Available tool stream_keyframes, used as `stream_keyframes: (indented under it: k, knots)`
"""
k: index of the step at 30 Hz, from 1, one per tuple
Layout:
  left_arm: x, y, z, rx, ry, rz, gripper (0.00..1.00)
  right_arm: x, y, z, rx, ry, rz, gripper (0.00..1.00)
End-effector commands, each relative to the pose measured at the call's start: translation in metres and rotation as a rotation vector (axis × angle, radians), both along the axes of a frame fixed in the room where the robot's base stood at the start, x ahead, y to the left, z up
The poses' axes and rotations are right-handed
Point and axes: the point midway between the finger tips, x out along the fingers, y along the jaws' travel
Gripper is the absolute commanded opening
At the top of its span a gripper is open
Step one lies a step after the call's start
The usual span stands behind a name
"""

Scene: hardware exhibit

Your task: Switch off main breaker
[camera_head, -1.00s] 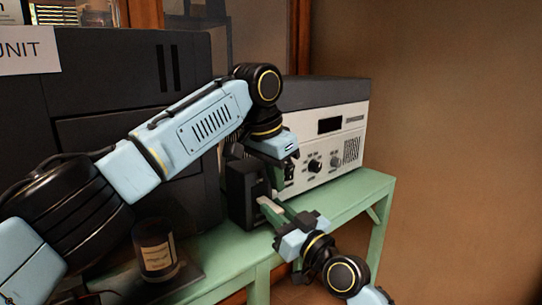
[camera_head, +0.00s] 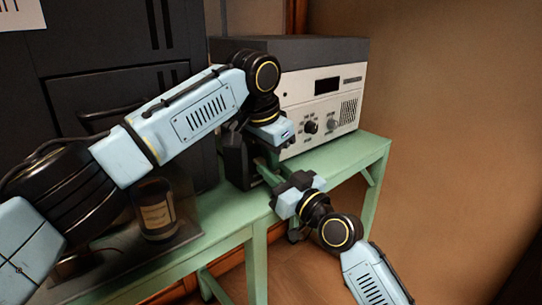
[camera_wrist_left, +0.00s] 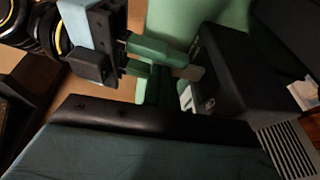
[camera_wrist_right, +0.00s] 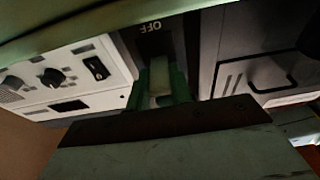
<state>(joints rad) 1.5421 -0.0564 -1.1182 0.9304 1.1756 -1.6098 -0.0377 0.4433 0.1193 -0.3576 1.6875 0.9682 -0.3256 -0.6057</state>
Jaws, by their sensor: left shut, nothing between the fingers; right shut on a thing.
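The main breaker is a black box (camera_head: 238,162) on the green table, left of the white-fronted unit. In the right wrist view its dark panel (camera_wrist_right: 153,44) bears an upside-down "OFF" label. My right gripper (camera_head: 264,172) is at the box front. In its wrist view the fingers (camera_wrist_right: 161,88) are shut on a pale grey lever (camera_wrist_right: 160,75) below that label. The lever (camera_wrist_left: 190,73) also shows in the left wrist view, between the right fingers and the box. My left gripper (camera_wrist_left: 158,84) is shut and empty beside the right one; my left arm hides it in the head view.
The white-fronted unit (camera_head: 318,104) with knobs stands right of the breaker. A tall dark cabinet (camera_head: 115,75) and a dark labelled canister (camera_head: 157,212) are at left. The green table (camera_head: 345,152) edge is close to the right gripper.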

Motion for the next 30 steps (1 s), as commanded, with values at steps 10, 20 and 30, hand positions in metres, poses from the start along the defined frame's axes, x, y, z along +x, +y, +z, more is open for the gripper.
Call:
stream_keyframes:
  k: [10,20,30]
  knots:
    - [0.0,0.002,-0.013,0.014,0.014,0.004,0.0,-0.002,0.002,0.005,0.005,-0.013,0.003,0.31]
    - [0.0,0.001,-0.009,0.01,0.009,0.003,0.0,-0.001,0.001,0.002,0.001,-0.006,0.002,0.44]
    - [0.0,0.001,-0.008,0.009,0.008,0.003,0.0,-0.031,-0.022,-0.009,-0.003,-0.005,0.001,0.44]
